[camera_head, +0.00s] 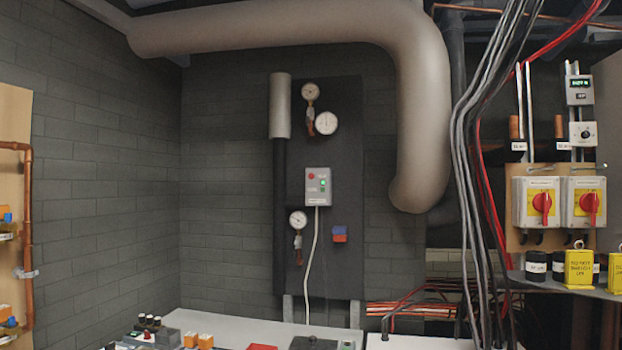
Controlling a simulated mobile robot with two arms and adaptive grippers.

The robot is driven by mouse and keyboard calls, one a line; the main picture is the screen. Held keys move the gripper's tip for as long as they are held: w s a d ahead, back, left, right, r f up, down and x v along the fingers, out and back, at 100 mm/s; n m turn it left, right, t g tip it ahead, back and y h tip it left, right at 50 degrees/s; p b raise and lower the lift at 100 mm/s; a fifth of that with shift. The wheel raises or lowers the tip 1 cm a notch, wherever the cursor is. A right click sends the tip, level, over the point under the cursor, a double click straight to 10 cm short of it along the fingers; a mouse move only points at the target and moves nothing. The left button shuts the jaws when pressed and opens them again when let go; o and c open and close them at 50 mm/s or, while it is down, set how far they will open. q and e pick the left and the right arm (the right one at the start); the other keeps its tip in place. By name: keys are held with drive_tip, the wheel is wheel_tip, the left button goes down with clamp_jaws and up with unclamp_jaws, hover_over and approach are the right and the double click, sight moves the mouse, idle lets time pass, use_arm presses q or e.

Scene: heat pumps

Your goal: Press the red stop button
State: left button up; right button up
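A grey control box (318,187) is mounted on the dark panel on the back wall. A small red round button (311,177) is at its upper left, and small green spots (323,184) are to the right of it. The labels are too small to read. A white cable hangs down from the box. Another small red spot (147,335) shows among black knobs at the lower left; I cannot tell what it is. Neither of my grippers shows in this view.
Gauges (326,123) are on the panel around the box. A light worktop (225,325) runs below it, with orange-and-white blocks (206,341). Hanging cables (465,160) and red rotary switches (542,203) are at the right. A large pipe (270,25) crosses above.

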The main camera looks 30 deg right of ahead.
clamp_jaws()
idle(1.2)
